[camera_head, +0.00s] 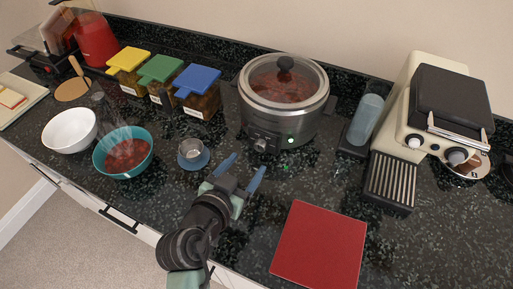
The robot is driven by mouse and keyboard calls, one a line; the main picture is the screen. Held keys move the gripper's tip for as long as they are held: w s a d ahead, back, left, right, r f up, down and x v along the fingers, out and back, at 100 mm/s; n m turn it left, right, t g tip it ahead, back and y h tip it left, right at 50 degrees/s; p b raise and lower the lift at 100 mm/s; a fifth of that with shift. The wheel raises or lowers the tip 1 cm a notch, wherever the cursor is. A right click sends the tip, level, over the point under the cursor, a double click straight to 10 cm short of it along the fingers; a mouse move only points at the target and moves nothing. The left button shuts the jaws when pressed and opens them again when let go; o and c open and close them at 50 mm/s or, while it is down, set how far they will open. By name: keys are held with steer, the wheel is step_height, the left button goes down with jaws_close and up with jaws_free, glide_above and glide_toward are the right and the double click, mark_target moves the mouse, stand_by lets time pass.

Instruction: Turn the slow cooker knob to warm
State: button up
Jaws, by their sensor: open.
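The slow cooker (301,122) is a round metal pot with a glass lid and a black lid handle, holding something red-brown. It stands at the back middle of the counter. Its dark knob (260,145) is low on the front, beside a small green light (291,140). The knob's setting is too small to read. My gripper (242,172) is open and empty, with its two blue fingers apart. It is in front of the cooker and a little to the left of the knob, pointing toward it; I see no contact with the knob.
A small cup on a blue saucer (194,161) is close to the left of my gripper. A steaming teal bowl (124,159) and a white bowl (69,131) are farther left. A red board (319,247) lies front right. A cream coffee machine (425,112) stands right. Bare counter separates the cooker and board.

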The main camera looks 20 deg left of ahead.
mark_target(259, 149)
steer(key=x, duration=0.7)
steer(key=shift+w+f+p, duration=0.1)
steer(key=shift+w+p, duration=0.15)
steer(key=shift+p, duration=0.05)
jaws_close()
